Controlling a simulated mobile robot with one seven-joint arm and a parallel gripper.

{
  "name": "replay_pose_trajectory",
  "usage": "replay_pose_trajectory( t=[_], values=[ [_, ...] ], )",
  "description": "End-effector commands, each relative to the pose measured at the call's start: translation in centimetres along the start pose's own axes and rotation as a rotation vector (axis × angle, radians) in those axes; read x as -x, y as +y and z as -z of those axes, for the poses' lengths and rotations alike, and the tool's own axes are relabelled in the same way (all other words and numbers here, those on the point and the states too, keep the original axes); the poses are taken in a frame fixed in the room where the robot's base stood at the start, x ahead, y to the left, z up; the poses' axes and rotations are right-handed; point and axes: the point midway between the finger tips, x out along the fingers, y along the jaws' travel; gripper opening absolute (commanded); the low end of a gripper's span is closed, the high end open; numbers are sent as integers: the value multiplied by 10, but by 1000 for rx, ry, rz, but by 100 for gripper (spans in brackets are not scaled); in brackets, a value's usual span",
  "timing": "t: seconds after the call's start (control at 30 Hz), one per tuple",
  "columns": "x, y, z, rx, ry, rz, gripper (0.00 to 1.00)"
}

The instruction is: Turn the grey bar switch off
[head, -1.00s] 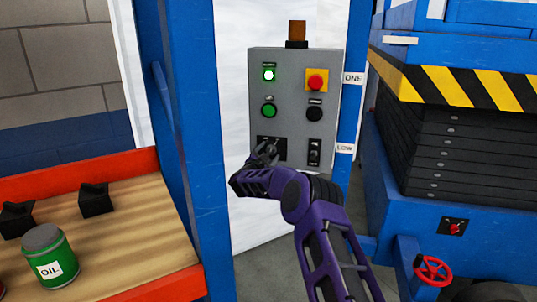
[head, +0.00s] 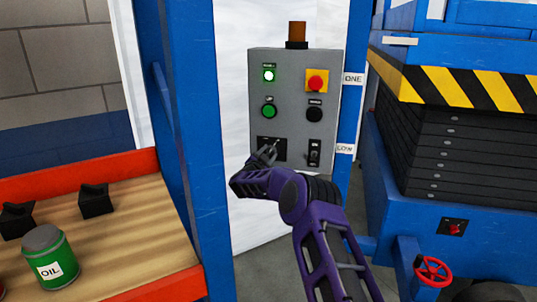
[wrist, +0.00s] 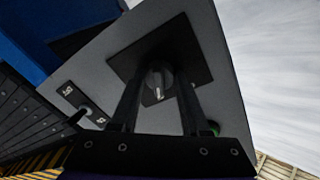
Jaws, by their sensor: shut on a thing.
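The grey bar switch (wrist: 158,76) is a round, dark grey turning knob with a white mark on a black square plate. In the wrist view it sits between the fingers of my gripper (wrist: 158,92), which is shut on it. The white mark points down towards the gripper in that view. In the head view my gripper (head: 271,151) reaches the black plate (head: 280,142) at the lower left of the grey control box (head: 293,128). There the fingers hide most of the knob, and I cannot read the label.
A small toggle switch (head: 314,153) is right of the gripper. Above are a green button (head: 269,111), a black button (head: 314,114) and a red button (head: 316,83) on yellow. A blue post (head: 190,150) stands left of the box, and a striped press (head: 450,90) right.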

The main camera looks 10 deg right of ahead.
Motion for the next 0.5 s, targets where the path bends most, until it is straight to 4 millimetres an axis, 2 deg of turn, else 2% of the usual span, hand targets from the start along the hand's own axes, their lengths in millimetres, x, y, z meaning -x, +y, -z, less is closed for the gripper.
replay_pose_trajectory(
  t=[0.5],
  values=[
    [1, 0, -1, 409, 32, 27, 0]
  ],
)
